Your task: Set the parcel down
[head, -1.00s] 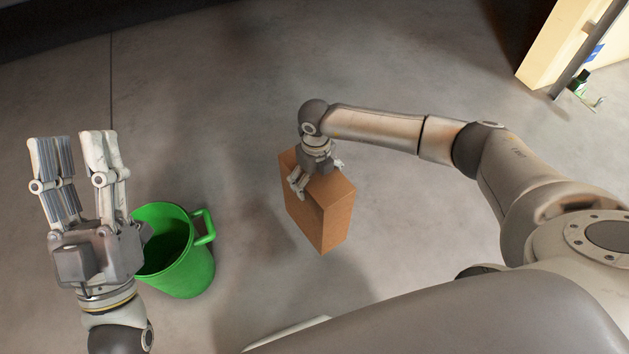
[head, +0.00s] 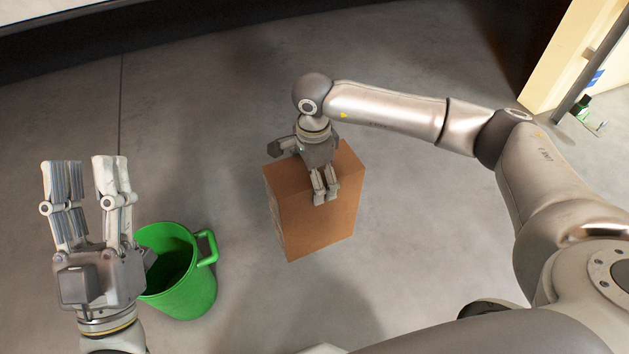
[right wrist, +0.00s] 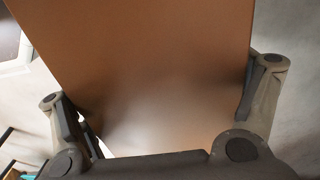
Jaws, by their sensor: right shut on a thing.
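The parcel is a brown box (head: 322,222) in the middle of the head view. My right gripper (head: 312,172) comes onto it from above and is shut on its upper part. In the right wrist view the brown face of the parcel (right wrist: 150,60) fills the space between the two fingers of my right gripper (right wrist: 172,110). I cannot tell whether its underside touches the floor. My left gripper (head: 87,168) is open and empty at the left, its fingers pointing up in the picture.
A green bucket with a handle (head: 186,292) stands on the floor, left of the parcel and partly behind my left gripper. Bare grey floor (head: 210,120) lies around the parcel. A dark wall base runs along the top. A cream cabinet (head: 562,55) is at the upper right.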

